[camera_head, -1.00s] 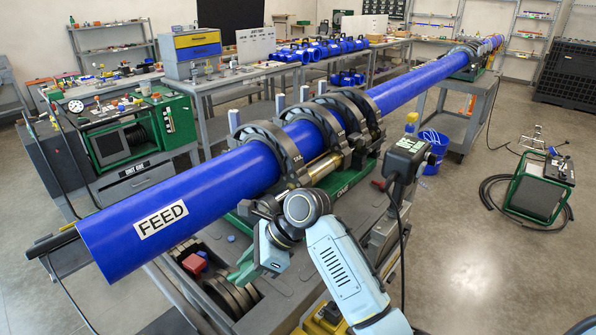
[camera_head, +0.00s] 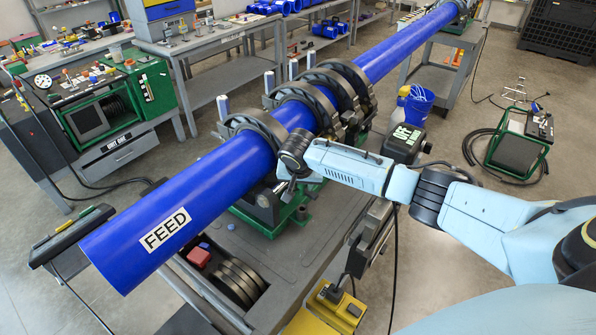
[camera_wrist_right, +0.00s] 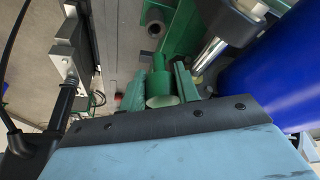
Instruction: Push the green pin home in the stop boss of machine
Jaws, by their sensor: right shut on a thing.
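The green pin (camera_wrist_right: 159,84) shows in the right wrist view as a green cylinder with a pale round end. My right gripper (camera_wrist_right: 158,92) is shut on it, with a green finger on each side. Beyond the pin is a grey round part with a dark hole (camera_wrist_right: 155,28), on the green machine; I cannot tell if this is the stop boss. The pin appears apart from it. In the head view my right gripper (camera_head: 288,184) is beside the machine's green base (camera_head: 270,220), below the blue pipe, its fingers and the pin mostly hidden. My left gripper is not in view.
The blue pipe (camera_head: 225,175) marked FEED runs through the dark clamps (camera_head: 318,95), close to my right gripper. A black box with a cable (camera_head: 403,142) stands to the right.

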